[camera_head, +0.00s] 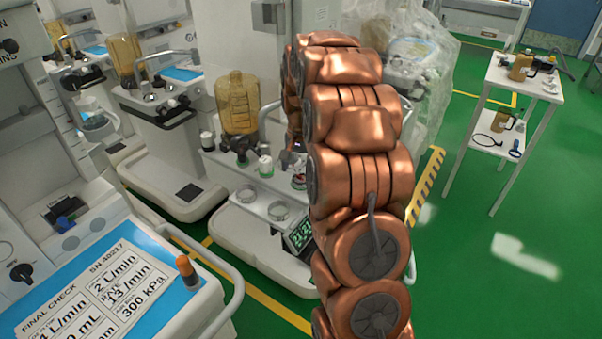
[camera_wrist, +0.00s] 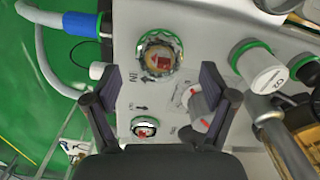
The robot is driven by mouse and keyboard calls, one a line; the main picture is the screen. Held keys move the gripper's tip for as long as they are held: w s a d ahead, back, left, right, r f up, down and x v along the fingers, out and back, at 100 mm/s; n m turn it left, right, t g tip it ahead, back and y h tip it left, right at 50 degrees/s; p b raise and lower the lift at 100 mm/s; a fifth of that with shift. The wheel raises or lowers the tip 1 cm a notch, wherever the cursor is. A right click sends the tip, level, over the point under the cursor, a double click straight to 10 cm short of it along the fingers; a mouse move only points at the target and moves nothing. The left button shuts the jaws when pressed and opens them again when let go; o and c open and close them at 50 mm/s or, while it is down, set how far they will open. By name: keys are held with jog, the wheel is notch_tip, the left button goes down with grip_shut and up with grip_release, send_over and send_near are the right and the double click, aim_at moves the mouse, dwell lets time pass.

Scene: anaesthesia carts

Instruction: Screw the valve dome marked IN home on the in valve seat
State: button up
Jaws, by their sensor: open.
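In the wrist view, a round clear fitting with a green and white rim (camera_wrist: 160,54) and something red inside sits on a pale panel. "IN" and an arrow are printed beside it. I cannot tell whether it is the dome, the seat or both together. My gripper (camera_wrist: 162,77) is open above the panel, one finger on either side of and just below this fitting, with nothing held. A smaller round fitting with a red and white centre (camera_wrist: 145,127) lies lower, between the fingers.
A blue-ended hose (camera_wrist: 80,24) is at upper left. The head view shows an amber canister (camera_head: 238,103) and a white side table (camera_head: 523,76).

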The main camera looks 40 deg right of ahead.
aim_at(301, 173)
notch_tip(301, 173, up, 10)
dwell(0.4)
jog(key=s+a+r+n+p, duration=0.1)
jog(key=s+a+r+n, duration=0.15)
jog(key=s+a, duration=0.55)
jog(key=s+a+r+n+p, duration=0.1)
jog(key=s+a+n, duration=0.35)
jog(key=a, duration=0.45)
jog(key=s+a+f+n+g+p, duration=0.1)
jog(key=s+a, duration=0.3)
jog(key=s, duration=0.6)
jog(key=s+a+f+n+p, duration=0.1)
jog(key=s+a+f+n, duration=0.1)
jog(key=s, duration=0.8)
jog(key=shift+s+a+f+n+g, duration=0.15)
jog(key=shift+s+a+n+g, duration=0.25)
jog(key=shift+a+n, duration=0.6)
jog(key=shift+a, duration=0.15)
